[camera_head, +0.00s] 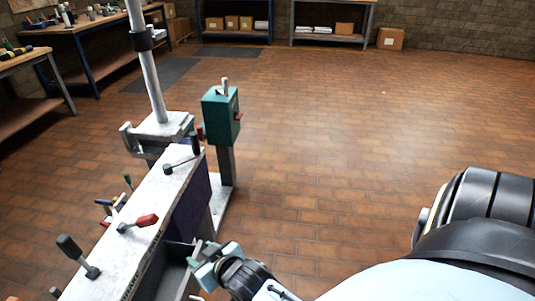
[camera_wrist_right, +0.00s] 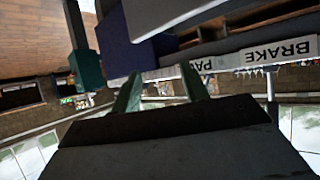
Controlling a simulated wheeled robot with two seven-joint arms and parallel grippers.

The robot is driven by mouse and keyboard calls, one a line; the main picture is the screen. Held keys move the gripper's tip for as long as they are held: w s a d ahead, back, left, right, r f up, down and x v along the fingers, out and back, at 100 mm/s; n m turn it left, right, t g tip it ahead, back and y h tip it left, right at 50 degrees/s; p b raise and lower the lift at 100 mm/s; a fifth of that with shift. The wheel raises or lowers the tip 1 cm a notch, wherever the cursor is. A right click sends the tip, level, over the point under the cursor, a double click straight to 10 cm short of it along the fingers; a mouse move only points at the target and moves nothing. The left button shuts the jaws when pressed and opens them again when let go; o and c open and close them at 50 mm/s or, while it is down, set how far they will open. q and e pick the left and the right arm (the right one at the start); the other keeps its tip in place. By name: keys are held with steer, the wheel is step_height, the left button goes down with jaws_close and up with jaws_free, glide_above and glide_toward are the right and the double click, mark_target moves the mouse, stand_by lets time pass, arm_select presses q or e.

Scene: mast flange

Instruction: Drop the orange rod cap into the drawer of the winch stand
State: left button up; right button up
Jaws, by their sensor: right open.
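The winch stand (camera_head: 150,205) has a long pale top with levers on it, at the left of the head view. Below its right edge is a dark grey open-topped space, seemingly the drawer (camera_head: 172,268); its inside is mostly hidden. My right gripper (camera_head: 203,254) is beside this space, at the stand's near right side. In the right wrist view its two green fingers (camera_wrist_right: 160,92) are apart, with nothing seen between them. I cannot make out the orange rod cap in either view. My left gripper is not in view.
A red-handled lever (camera_head: 140,222) and a black-knobbed lever (camera_head: 78,257) rise from the stand top. A green box on a post (camera_head: 221,117) and a pale mast (camera_head: 150,75) stand behind. BRAKE lettering (camera_wrist_right: 279,52) shows in the wrist view. The right-hand floor is clear.

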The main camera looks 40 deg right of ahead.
steer(key=s+d+f+g, duration=0.5)
steer(key=s+f, duration=0.4)
steer(key=s, duration=0.2)
steer(key=s+d+f+n+g+h, duration=0.1)
steer(key=s+d+f+g, duration=0.3)
steer(key=s+f, duration=0.5)
steer(key=shift+s+d+f+n+g+h, duration=0.3)
steer(key=shift+s+d+f+g, duration=0.1)
steer(key=shift+s, duration=0.55)
steer(key=shift+a+r, duration=0.1)
